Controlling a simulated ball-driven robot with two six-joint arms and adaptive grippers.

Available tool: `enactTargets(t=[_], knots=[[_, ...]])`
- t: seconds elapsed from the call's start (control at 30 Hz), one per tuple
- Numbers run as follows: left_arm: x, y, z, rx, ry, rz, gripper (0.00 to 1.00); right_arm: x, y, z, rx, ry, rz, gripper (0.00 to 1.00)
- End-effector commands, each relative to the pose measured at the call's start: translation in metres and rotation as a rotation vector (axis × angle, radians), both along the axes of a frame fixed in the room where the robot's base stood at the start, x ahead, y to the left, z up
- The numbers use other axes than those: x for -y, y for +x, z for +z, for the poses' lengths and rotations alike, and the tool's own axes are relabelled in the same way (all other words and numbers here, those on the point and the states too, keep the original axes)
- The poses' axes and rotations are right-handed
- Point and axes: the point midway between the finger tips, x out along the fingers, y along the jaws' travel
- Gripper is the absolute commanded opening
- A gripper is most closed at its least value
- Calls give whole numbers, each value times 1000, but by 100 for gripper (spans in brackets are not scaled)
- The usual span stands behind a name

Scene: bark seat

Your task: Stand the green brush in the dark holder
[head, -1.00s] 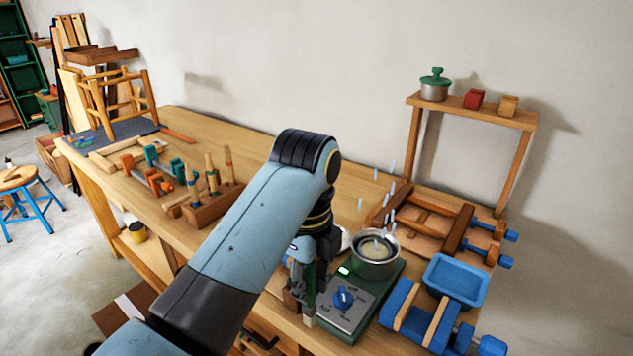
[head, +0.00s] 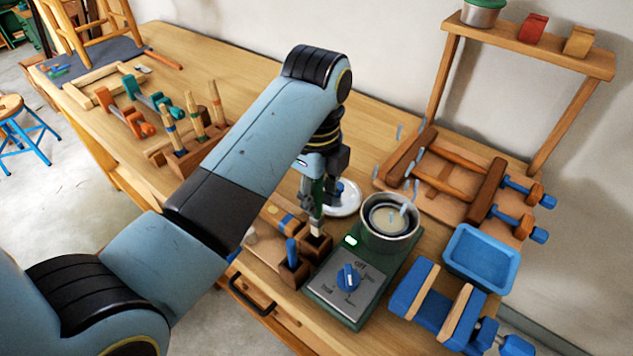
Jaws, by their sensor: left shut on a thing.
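My left gripper (head: 318,195) points down, shut on the green brush (head: 317,212), between the arm and the pot. The brush is upright with its pale tip down. The dark holder (head: 290,275) is a small brown block with openings, left of the green hotplate. A blue-handled item (head: 292,252) stands in its nearer left part. The brush tip is at the holder's farther right opening; I cannot tell whether it is inside or just above. My right gripper is not in view.
The hotplate (head: 340,305) carries a steaming metal pot (head: 390,235). A white dish (head: 343,203) lies behind the brush. A blue tray (head: 480,262) and blue clamps (head: 425,300) are at the right. A wooden tool block (head: 190,155) stands left of my arm.

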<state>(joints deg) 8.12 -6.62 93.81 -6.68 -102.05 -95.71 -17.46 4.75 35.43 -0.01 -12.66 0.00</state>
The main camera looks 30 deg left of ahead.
Motion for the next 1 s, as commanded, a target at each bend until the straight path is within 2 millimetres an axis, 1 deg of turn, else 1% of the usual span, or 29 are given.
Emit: enactTargets(t=[0.2,0.5,0.7,1.0], knots=[[0,0,-25,-1,0,1,0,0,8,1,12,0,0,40],[0,0,-54,0,0,1,0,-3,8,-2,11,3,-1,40],[0,0,-62,0,1,1,0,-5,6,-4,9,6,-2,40],[0,0,-63,1,1,1,0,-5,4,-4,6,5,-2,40]])
